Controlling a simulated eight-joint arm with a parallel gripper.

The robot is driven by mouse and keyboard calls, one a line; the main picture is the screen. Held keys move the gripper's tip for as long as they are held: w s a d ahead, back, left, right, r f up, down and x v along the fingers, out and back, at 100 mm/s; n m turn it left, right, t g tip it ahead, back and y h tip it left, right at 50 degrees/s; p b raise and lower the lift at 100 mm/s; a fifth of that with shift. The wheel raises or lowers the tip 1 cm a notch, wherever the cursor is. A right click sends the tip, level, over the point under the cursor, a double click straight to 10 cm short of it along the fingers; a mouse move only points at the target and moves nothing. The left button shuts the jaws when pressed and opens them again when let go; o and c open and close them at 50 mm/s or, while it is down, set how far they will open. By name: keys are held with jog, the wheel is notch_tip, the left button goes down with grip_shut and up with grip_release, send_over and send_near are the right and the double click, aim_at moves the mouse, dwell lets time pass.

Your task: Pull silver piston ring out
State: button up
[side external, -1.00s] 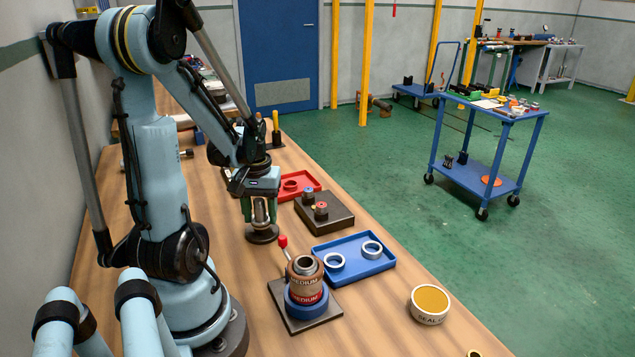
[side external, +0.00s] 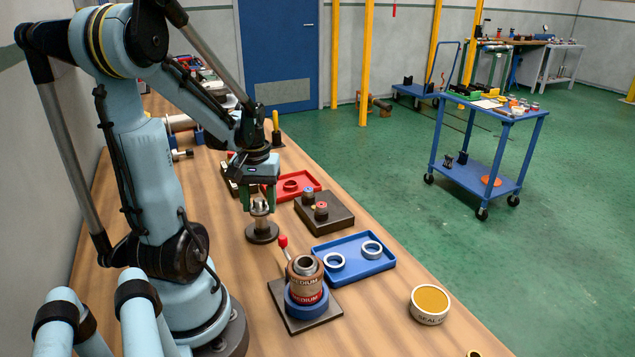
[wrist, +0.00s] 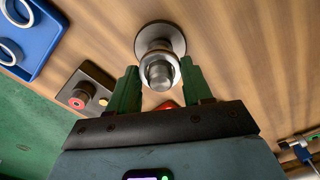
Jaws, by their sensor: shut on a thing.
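The piston stands upright on a round dark base (side external: 262,233) on the bench; the base also shows in the wrist view (wrist: 170,33). My gripper (side external: 260,204) points straight down over it, its two green fingers on either side of the piston's top. In the wrist view my gripper (wrist: 160,72) has a finger on each side of the silver piston ring (wrist: 153,58) and is shut on it. The ring still looks to be around the silver piston post (wrist: 160,74); the exact gap between ring and post is too small to tell.
A blue tray (side external: 379,265) with two silver rings, a dark block with knobs (side external: 335,213) and a red tray (side external: 314,185) lie to the right. In front stands a fixture with "MEDIUM" cylinders (side external: 305,285) and a red-tipped lever. A round "SEAL" tin (side external: 430,318) sits near the edge.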

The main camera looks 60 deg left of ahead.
jog(key=shift+r, duration=3.3)
